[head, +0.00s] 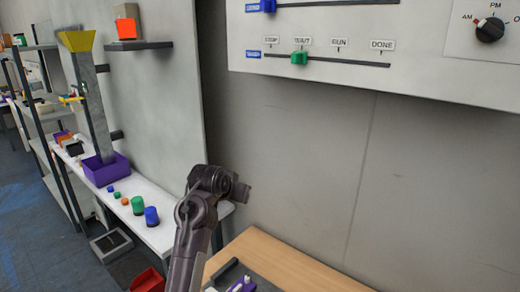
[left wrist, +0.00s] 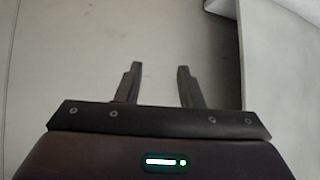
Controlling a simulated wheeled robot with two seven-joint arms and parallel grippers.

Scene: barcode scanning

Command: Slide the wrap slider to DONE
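The lower slider on the wall panel has a green knob (head: 299,58) on a dark horizontal track (head: 345,63). A small blue tag (head: 252,54) sits at its left end; its text is too small to read. Labels above the track include STOP, RUN and DONE (head: 381,44) at the right end. The knob is under the second label from the left, left of RUN. In the left wrist view my left gripper (left wrist: 158,85) is open and empty, its two fingers apart before a plain pale surface. My right gripper is not in view.
Another slider with a blue knob (head: 268,6) lies above, and a rotary dial (head: 489,30) is at right. One of my arms rises below the panel. A wooden table (head: 275,262) is below; a white shelf (head: 160,232) with colored pieces stands left.

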